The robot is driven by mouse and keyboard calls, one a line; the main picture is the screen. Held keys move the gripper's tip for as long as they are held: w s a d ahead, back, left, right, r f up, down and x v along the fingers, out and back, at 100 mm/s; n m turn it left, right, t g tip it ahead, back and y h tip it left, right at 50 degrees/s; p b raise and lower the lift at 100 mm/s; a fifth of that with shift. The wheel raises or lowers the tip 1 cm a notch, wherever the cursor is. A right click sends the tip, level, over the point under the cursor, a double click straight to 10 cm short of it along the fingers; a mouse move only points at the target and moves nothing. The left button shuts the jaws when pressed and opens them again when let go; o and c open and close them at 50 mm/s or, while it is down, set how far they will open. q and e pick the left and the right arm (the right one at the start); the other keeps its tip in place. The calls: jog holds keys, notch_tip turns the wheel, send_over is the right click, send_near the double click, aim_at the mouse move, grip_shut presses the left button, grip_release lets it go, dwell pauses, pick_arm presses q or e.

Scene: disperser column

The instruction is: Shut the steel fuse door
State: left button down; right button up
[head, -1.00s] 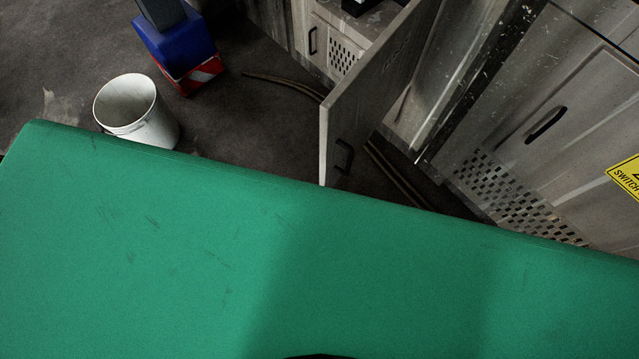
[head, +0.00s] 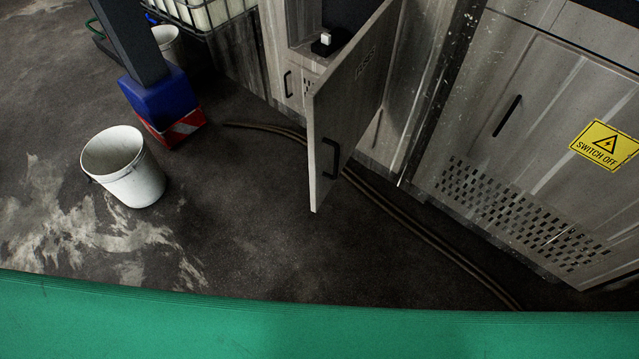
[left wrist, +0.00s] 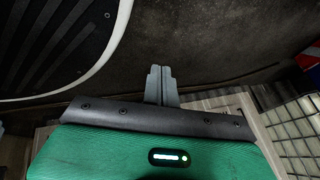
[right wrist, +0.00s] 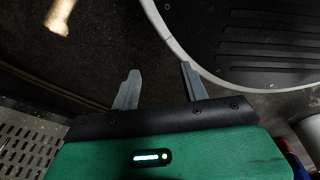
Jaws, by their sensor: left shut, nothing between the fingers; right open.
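The steel fuse door (head: 350,95) stands swung open from the grey cabinet in the head view. Its dark handle (head: 331,158) is on the face toward the right, near the free edge. My left gripper (left wrist: 161,70) shows in the left wrist view with its fingers together and nothing between them. My right gripper (right wrist: 158,72) shows in the right wrist view with its fingers apart and empty. Neither gripper shows in the head view, and neither wrist view shows the fuse door.
A white bucket (head: 124,168) and a blue and red post base (head: 165,105) stand left of the door. A cabinet with a yellow "SWITCH OFF" sign (head: 605,144) is at right. Hoses (head: 420,225) run along the floor. Dark floor lies open before the door.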

pick_arm(q)
jog(key=w+d+r+m+t+b, duration=0.35)
jog(key=w+d+r, duration=0.35)
jog(key=w, duration=0.3)
pick_arm(e)
jog(key=w+a+r+t+b, duration=0.1)
jog(key=w+r+b, duration=0.35)
jog(key=r, duration=0.55)
jog(key=w+a+r+b, duration=0.25)
jog(key=w+r, duration=0.35)
jog(key=r, duration=0.3)
pick_arm(q)
notch_tip(320, 180, up, 31)
jog(key=m+t+h+p, duration=0.2)
jog(key=m+t, duration=0.5)
jog(key=t, duration=0.2)
send_over(321, 174)
jog(key=s, duration=0.4)
jog(key=shift+s+d, duration=0.1)
jog(key=shift+d, duration=0.15)
pick_arm(e)
jog(key=shift+s+d+f, duration=0.15)
jog(key=shift+f, duration=0.75)
jog(key=shift+s+d+f, duration=0.1)
jog(key=shift+s+f, duration=0.1)
jog(key=shift+f, duration=0.75)
jog(key=shift+s+d+f, duration=0.15)
jog(key=shift+f, duration=0.75)
